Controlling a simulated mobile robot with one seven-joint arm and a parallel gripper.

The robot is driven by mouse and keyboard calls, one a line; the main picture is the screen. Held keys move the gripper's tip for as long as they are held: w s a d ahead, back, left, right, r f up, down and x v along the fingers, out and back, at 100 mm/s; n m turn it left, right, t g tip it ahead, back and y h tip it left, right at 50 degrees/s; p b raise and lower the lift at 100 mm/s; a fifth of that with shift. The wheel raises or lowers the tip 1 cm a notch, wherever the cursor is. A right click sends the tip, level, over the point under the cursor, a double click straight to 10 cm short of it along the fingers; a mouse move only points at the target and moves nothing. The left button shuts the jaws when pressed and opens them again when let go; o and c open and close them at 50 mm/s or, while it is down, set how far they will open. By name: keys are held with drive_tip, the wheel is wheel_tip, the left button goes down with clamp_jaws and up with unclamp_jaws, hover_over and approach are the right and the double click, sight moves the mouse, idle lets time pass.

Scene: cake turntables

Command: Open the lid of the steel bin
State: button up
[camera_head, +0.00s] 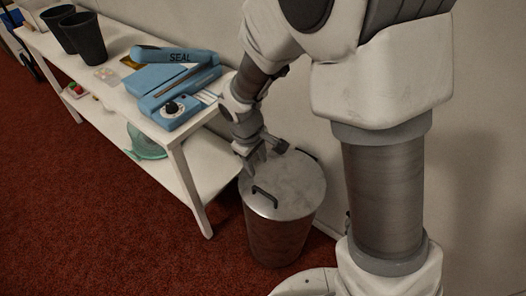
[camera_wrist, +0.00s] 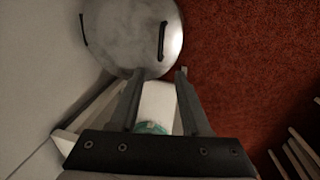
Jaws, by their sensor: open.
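The steel bin (camera_head: 280,238) stands on the carpet between the white table and the wall. Its round, cloudy grey lid (camera_head: 297,190) sits flat on top, closed. A dark handle (camera_head: 265,196) is at the lid's front left, and a second dark handle (camera_head: 307,154) is at its far right edge. My gripper (camera_head: 264,158) is open and empty, above the lid's back left edge and apart from the front handle. In the wrist view, the lid (camera_wrist: 125,40) lies beyond my open fingertips (camera_wrist: 160,72), with one handle (camera_wrist: 163,40) just past them.
A white two-level table (camera_head: 176,150) stands close on the left of the bin, holding a blue sealer (camera_head: 172,90) and dark cups (camera_head: 86,38). A teal bowl (camera_head: 146,143) is on its lower shelf. The wall is close behind. Red carpet (camera_head: 90,220) is clear in front.

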sight(264, 193)
drive_tip(key=w+f+b, duration=0.1)
drive_tip(key=f, duration=0.5)
drive_tip(key=d+f+b, duration=0.1)
drive_tip(key=f+b, duration=0.1)
drive_tip(key=f, duration=0.3)
drive_tip(key=w+d+f+b, duration=0.1)
drive_tip(key=f, duration=0.5)
drive_tip(key=shift+w+f+b, duration=0.35)
clamp_jaws()
idle(0.6)
